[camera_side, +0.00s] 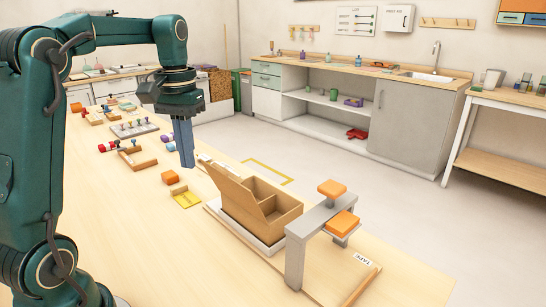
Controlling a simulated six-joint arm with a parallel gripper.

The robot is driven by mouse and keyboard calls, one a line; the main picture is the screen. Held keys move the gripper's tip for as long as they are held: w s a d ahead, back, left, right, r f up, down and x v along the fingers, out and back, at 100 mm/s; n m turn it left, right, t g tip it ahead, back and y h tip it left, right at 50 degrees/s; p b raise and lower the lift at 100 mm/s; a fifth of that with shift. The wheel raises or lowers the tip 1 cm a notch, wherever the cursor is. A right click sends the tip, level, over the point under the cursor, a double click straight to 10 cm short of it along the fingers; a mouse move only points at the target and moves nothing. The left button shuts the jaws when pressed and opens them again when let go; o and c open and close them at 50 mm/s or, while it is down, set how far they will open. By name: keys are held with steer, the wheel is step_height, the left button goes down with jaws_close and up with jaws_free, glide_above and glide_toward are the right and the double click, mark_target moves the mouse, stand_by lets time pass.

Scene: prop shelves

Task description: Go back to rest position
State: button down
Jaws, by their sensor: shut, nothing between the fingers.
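My gripper (186,152) is shut and empty. It points downward above the left-middle of the wooden table (150,240), behind and left of an open cardboard box (262,210). Its fingertips appear just above and right of an orange block (170,177) in the picture; I cannot tell the exact height. The box stands on a pale base with its flap raised on the left side.
Several small coloured parts and racks (134,128) lie at the back left. A wooden strip labelled TAPE (362,282) is at the front right. The near table is bare.

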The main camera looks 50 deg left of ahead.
steer(key=s+d+r+m+t, duration=0.3)
steer(key=s+d, duration=0.2)
steer(key=d, duration=0.5)
steer(key=s+d+f+m+t, duration=0.2)
steer(key=s+d+f+m, duration=0.1)
steer(key=f, duration=0.3)
steer(key=shift+s+d+f+t, duration=0.2)
steer(key=shift+s+d+t, duration=0.1)
steer(key=shift+s+d, duration=0.45)
steer(key=shift+s+a, duration=0.1)
steer(key=shift+a, duration=0.05)
